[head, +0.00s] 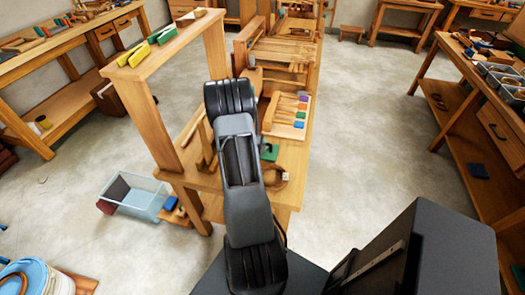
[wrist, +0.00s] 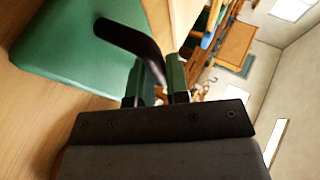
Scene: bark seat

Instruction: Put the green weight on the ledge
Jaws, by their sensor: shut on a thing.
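The green weight (wrist: 85,50) fills the upper left of the wrist view. It is a green block with a curved black handle (wrist: 125,38). My gripper (wrist: 157,85) is shut on the handle's near end. Pale wood lies beside and behind the block; I cannot tell whether they touch. In the head view a small green patch (head: 269,152), likely the same weight, shows beside my arm, which hides my gripper there. A raised wooden board on posts, possibly the ledge (head: 188,30), stands at the bench's left side.
Green and yellow blocks (head: 150,42) lie on the raised board. The bench holds a rack with coloured tabs (head: 290,117) and a coiled cord (head: 274,178). A clear bin (head: 146,200) stands on the floor at left. Open floor lies right of the bench.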

